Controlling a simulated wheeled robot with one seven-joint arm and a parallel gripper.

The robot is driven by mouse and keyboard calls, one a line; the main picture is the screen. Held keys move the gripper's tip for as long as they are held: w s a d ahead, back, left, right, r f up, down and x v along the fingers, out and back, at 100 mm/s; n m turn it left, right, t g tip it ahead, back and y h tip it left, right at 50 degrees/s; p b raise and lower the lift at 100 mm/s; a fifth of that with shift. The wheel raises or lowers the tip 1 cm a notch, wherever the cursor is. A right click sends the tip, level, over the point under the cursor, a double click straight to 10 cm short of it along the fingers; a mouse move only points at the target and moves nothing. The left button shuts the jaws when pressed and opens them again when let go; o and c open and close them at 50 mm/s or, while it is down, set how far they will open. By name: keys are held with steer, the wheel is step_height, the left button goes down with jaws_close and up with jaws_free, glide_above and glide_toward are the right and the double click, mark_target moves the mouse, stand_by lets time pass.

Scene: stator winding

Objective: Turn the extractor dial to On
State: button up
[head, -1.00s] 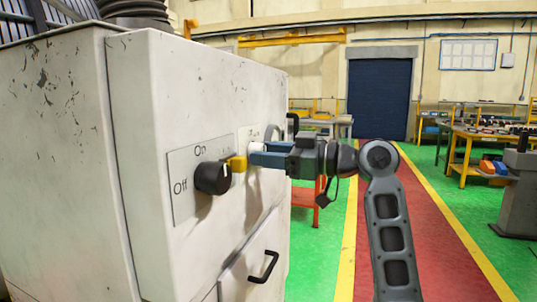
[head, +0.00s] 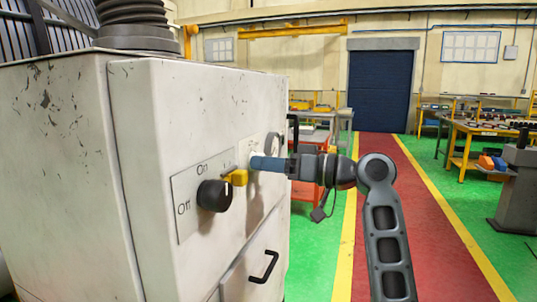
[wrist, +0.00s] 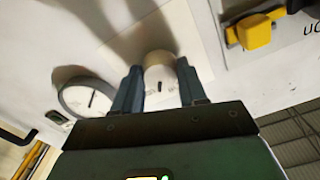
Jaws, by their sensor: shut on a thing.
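A black knob (head: 213,196) sits on a plate on the white cabinet's front, with "On" above it and "Off" at its left. A yellow piece (head: 236,177) stands beside it at the upper right. My gripper (head: 254,163) is at the cabinet front, right of the yellow piece. In the wrist view its two blue fingers (wrist: 159,84) are shut on a white dial (wrist: 160,76), one on each side. The dial has a short dark mark on its face. The fingers hide most of this dial in the head view.
The white cabinet (head: 130,190) fills the left. A round gauge (wrist: 86,98) is close beside the held dial. A black drawer handle (head: 264,267) sticks out below.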

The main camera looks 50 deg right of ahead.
steer(key=m+p, duration=0.7)
steer(key=m, duration=0.4)
steer(key=shift+m, duration=0.4)
stand_by(0.3)
steer(key=o, duration=1.1)
steer(key=shift+c, duration=0.2)
steer(key=shift+s, duration=0.1)
steer(key=b+v, duration=0.2)
steer(key=v, duration=0.5)
steer(key=shift+s, duration=0.3)
steer(key=shift+d, duration=0.1)
